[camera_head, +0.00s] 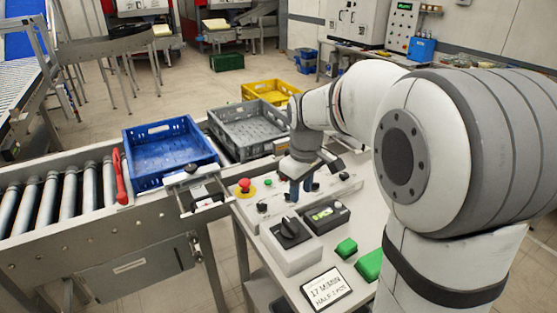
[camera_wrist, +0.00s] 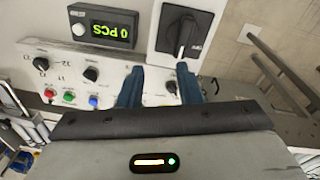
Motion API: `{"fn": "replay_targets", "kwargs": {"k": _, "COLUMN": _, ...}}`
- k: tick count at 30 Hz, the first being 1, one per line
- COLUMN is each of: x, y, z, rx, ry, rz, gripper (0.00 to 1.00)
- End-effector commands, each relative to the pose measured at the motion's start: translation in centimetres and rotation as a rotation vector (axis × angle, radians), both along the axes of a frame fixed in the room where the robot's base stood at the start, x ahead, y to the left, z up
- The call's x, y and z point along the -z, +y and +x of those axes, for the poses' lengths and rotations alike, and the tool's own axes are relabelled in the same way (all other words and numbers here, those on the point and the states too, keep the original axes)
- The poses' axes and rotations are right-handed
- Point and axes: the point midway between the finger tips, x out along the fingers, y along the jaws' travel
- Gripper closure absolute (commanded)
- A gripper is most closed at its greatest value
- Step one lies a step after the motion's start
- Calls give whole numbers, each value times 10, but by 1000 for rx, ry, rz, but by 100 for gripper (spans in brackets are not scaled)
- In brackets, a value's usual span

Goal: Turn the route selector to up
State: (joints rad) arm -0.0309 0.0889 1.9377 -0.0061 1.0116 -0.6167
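A large black rotary selector (camera_head: 289,230) sits on a light grey box on the bench. It also shows in the wrist view (camera_wrist: 182,35), its handle ridge running roughly up and down in that picture. Smaller black knobs (camera_wrist: 90,74) sit on a pale control panel (camera_wrist: 120,90). I cannot read which one is labelled as the route selector. My gripper (camera_head: 303,186) hangs over the panel, behind the large selector in the head view. In the wrist view, its two blue fingers (camera_wrist: 160,82) are apart with nothing between them. A small knob (camera_wrist: 171,87) lies partly behind the right finger.
A counter display (camera_wrist: 110,29) reads 0 PCS. A red emergency button (camera_head: 245,186) stands at the panel's left end. Green blocks (camera_head: 347,247) and a label card (camera_head: 326,290) lie nearer. A blue crate (camera_head: 170,153) and grey crate (camera_head: 249,129) stand behind.

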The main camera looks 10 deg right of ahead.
Motion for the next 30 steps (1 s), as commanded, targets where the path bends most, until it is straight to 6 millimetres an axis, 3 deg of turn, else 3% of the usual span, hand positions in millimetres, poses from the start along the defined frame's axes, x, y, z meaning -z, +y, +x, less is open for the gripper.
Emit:
{"fn": "replay_targets", "kwargs": {"k": 1, "x": -1, "y": 0, "z": 25, "rx": -66, "ry": 21, "rz": -6, "gripper": 68}}
{"fn": "replay_targets", "kwargs": {"k": 6, "x": 14, "y": 0, "z": 89, "rx": -290, "ry": 63, "rz": -20, "gripper": 68}}
{"fn": "replay_targets", "kwargs": {"k": 12, "x": 35, "y": 0, "z": 133, "rx": -466, "ry": 93, "rz": -24, "gripper": 68}}
{"fn": "replay_targets", "kwargs": {"k": 20, "x": 55, "y": 1, "z": 145, "rx": -526, "ry": 106, "rz": -24, "gripper": 68}}
{"fn": "replay_targets", "kwargs": {"k": 30, "x": 106, "y": 2, "z": 145, "rx": -525, "ry": 106, "rz": -25, "gripper": 68}}
